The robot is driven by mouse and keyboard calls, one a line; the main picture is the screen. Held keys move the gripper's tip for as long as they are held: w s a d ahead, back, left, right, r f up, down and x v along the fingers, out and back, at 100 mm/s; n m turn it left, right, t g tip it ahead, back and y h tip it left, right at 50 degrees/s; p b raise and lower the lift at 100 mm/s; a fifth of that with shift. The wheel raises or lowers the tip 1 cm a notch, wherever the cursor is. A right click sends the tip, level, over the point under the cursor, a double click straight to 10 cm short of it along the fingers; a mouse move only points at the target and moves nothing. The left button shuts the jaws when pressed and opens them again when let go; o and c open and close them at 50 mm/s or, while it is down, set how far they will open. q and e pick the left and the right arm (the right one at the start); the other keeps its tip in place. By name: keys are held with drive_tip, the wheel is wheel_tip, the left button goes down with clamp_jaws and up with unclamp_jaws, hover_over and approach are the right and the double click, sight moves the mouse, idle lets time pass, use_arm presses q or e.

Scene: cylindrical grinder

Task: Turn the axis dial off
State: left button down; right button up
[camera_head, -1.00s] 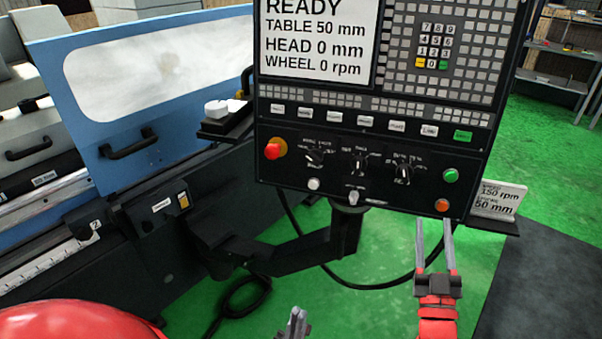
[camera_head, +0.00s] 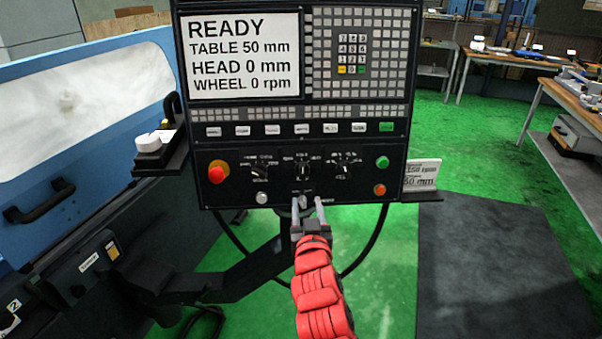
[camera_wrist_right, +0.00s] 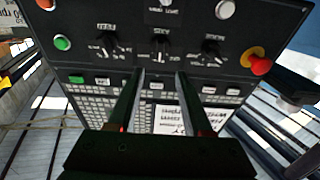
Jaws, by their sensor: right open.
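The black control panel (camera_head: 228,189) carries three black rotary dials in a row: a left dial (camera_head: 260,168), a middle dial (camera_head: 303,168) and a right dial (camera_head: 344,168). Their labels are too small to tell which is the axis dial. My right gripper (camera_head: 308,204) is open and empty at the panel's lower edge, below the middle dial. A small silver switch (camera_head: 303,200) shows between its fingers. In the right wrist view the panel is upside down, with the middle dial (camera_wrist_right: 160,47) beyond the gap between the fingers (camera_wrist_right: 161,76). My left gripper is out of view.
A red emergency stop (camera_head: 216,174) sits at the panel's left, green (camera_head: 382,162) and orange (camera_head: 379,190) buttons at its right. A screen (camera_head: 243,55) reads READY. A sign (camera_head: 421,174) stands on a right shelf. The blue grinder door (camera_head: 40,150) is at left.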

sight(303, 174)
drive_tip(key=w+p, duration=0.1)
drive_tip(key=w, duration=0.2)
drive_tip(key=w+p, duration=0.1)
drive_tip(key=w, duration=0.3)
drive_tip(key=w+a+p, duration=0.1)
drive_tip(key=w, duration=0.2)
drive_tip(key=shift+w+r, duration=0.2)
drive_tip(key=shift+w, duration=0.05)
drive_tip(key=shift+w+f, duration=0.15)
drive_tip(key=shift+w, duration=0.55)
clamp_jaws()
